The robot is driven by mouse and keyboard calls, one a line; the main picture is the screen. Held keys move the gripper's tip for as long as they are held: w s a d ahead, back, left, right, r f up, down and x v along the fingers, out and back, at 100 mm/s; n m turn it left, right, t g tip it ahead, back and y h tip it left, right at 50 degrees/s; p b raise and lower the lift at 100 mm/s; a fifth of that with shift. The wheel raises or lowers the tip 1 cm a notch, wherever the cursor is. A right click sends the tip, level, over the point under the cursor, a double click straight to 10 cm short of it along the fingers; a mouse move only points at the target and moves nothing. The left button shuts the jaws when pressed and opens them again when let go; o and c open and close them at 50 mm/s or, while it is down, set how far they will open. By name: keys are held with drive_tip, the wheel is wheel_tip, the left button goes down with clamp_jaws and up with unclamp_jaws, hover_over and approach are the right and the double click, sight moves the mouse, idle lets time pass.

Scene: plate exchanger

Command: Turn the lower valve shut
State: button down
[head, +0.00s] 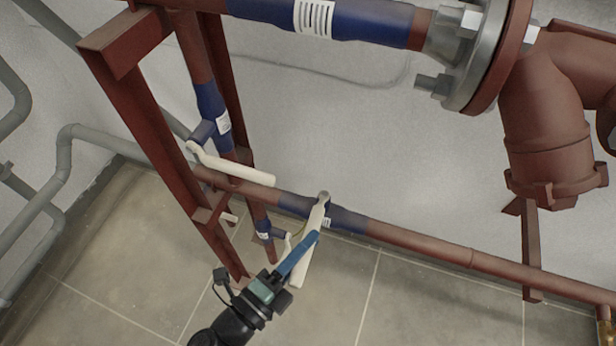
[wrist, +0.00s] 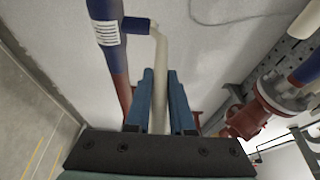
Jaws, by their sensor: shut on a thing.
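In the head view a valve (head: 322,211) sits on a blue section of the low horizontal pipe. Its long cream lever (head: 300,278) points away from the pipe toward the front. My gripper (head: 313,240), with blue fingers, is shut on this lever; one finger crosses in front of it. In the wrist view the lever (wrist: 159,85) runs between my two fingers (wrist: 160,90). The valve's labelled blue section (wrist: 108,30) and short stem show there too. The lever's far end is hidden by my palm in the wrist view.
Another cream-levered valve (head: 209,127) is on the upright pipe, up and left. A smaller valve (head: 263,231) sits low behind my gripper, partly hidden. Red frame posts (head: 150,125) stand left. A large flange (head: 490,60) hangs upper right. The tiled floor (head: 420,300) is clear in front.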

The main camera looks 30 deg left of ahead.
drive_tip(key=shift+s+a+m+h, duration=0.1)
drive_tip(key=shift+a+m+h, duration=0.3)
drive_tip(key=shift+h, duration=0.2)
drive_tip(key=c, duration=0.8)
unclamp_jaws()
drive_tip(key=v, duration=1.3)
drive_tip(key=shift+r, duration=0.15)
